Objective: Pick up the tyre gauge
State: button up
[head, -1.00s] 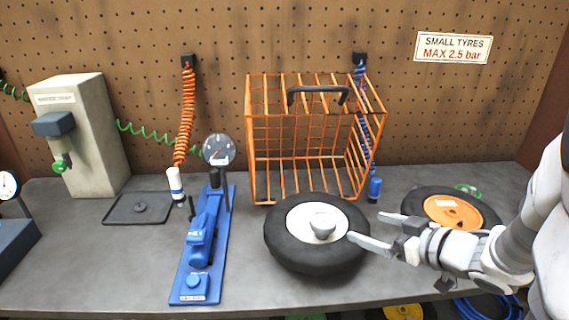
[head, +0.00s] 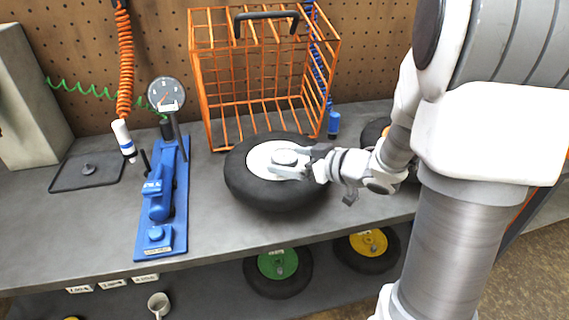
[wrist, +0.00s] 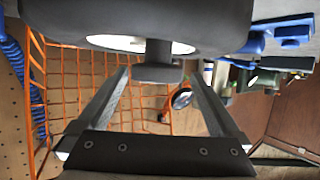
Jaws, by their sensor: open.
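A squat grey round piece (head: 285,157) stands on the white hub (head: 262,160) of the black tyre (head: 275,195); it may be the tyre gauge, but no dial face shows on it. My gripper (head: 293,163) is open over the hub, with its fingers close around this piece. In the wrist view the piece (wrist: 157,68) shows dark between the fingertips (wrist: 158,80), below the tyre (wrist: 140,15). I cannot tell whether the fingers touch it. A round dial (head: 166,94) stands on the blue foot pump (head: 160,195), left of the tyre.
An orange wire cage (head: 200,80) stands behind the tyre. A dark tray (head: 68,182) with a small knob lies at the left.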

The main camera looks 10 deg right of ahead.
aim_at(277, 156)
jog(key=b+x, duration=0.1)
jog(key=x, duration=0.4)
jog(key=shift+w+d+r+b, duration=0.1)
jog(key=shift+w+b, duration=0.15)
jog(key=shift+b, duration=0.05)
jog(key=shift+c, duration=0.2)
